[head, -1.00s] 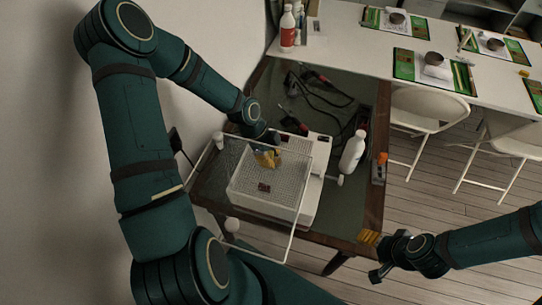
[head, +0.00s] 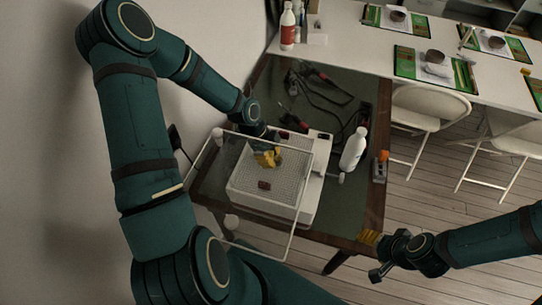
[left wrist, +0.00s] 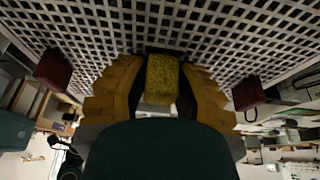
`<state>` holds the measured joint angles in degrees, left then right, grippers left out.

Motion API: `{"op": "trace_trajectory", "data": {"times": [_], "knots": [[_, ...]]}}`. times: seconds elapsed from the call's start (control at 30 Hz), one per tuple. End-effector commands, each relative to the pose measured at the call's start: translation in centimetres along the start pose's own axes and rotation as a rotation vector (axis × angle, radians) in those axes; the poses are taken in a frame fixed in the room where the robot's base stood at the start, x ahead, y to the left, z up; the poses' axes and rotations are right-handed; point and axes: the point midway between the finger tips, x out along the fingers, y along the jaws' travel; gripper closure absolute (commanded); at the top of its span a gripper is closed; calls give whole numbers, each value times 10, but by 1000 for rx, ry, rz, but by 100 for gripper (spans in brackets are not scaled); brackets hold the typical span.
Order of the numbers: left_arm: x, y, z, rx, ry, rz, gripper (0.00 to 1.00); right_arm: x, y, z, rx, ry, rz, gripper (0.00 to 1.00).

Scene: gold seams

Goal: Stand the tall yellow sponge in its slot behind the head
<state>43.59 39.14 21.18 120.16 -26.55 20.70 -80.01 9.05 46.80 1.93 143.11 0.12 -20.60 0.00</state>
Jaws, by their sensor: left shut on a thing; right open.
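My left gripper (head: 267,158) is low over the white gridded plate (head: 243,186), its stepped yellow fingers pointing down. In the left wrist view the fingers are shut on the yellow sponge (left wrist: 162,80), a small upright block between them with the grid behind it. I cannot tell whether the sponge touches the plate. In the head view I cannot separate the sponge from the fingers. Two dark red blocks (left wrist: 53,70) flank the gripper in the wrist view; one (head: 264,186) lies on the plate. My right gripper (head: 373,257) is open and empty by the table's front right corner.
A thin white frame (head: 303,190) stands around the plate near my left arm. A white bottle (head: 353,149) stands right of the plate. Dark cables (head: 320,88) lie behind it. An orange-topped item (head: 380,167) is at the right edge. White chairs (head: 428,108) stand beyond.

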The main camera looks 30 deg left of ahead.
Motion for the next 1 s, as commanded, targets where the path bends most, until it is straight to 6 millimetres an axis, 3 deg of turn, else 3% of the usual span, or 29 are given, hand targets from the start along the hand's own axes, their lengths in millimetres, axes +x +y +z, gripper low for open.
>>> {"op": "trace_trajectory", "data": {"times": [0.17,0.2,0.3,0.67,1.0], "knots": [[0,0,0,0,0,0,87,0,0,0,0,0,0,35],[0,0,0,0,0,0,69,0,0,0,0,0,0,35],[0,0,0,0,0,0,41,0,0,0,0,0,0,35],[-2,0,-1,0,0,0,41,-1,-1,0,0,0,0,35],[-18,0,-8,0,0,-1,41,-14,-6,-2,0,0,0,35]]}}
